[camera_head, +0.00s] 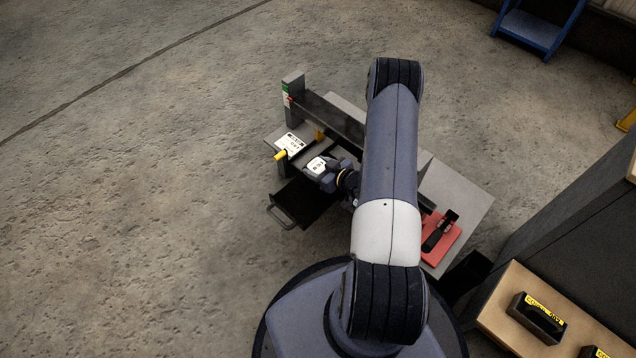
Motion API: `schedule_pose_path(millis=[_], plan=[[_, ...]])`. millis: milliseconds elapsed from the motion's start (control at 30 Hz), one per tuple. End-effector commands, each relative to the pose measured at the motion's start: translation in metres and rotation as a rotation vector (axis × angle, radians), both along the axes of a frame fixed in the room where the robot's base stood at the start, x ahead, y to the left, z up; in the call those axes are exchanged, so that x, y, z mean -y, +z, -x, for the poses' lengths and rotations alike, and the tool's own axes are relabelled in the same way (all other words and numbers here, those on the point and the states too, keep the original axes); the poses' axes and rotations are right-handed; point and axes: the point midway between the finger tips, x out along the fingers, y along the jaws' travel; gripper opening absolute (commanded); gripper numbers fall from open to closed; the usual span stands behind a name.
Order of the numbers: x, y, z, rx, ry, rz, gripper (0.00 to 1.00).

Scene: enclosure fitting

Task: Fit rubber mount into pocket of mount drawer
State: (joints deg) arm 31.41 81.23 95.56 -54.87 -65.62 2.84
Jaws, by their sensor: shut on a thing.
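The dark mount drawer (298,204) is pulled out at the front left of the grey workstation, with its handle (281,217) toward the lower left. My gripper (322,178) points down over the drawer's inner end. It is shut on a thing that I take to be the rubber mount. The mount itself is hidden under my gripper and wrist. The pocket cannot be made out from here, and I cannot tell whether the mount touches the drawer.
A post (292,88) with green and red marks stands at the back left. A yellow-ended part (281,155) and a white label (290,143) are beside the drawer. A red tray (451,246) holds a black part. Boxes (537,318) sit at lower right. Floor to the left is clear.

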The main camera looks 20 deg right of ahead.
Motion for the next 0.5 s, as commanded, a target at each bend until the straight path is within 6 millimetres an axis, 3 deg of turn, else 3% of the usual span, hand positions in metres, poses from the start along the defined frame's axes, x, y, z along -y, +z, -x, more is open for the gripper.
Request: schedule_pose_path(millis=[33,267,500], plan=[[0.0,-0.011,0.0,0.001,0.0,0.0,0.2],[0.0,-0.029,0.0,0.001,0.0,0.0,0.2],[0.0,-0.059,0.0,0.002,-0.001,0.0,0.2]])
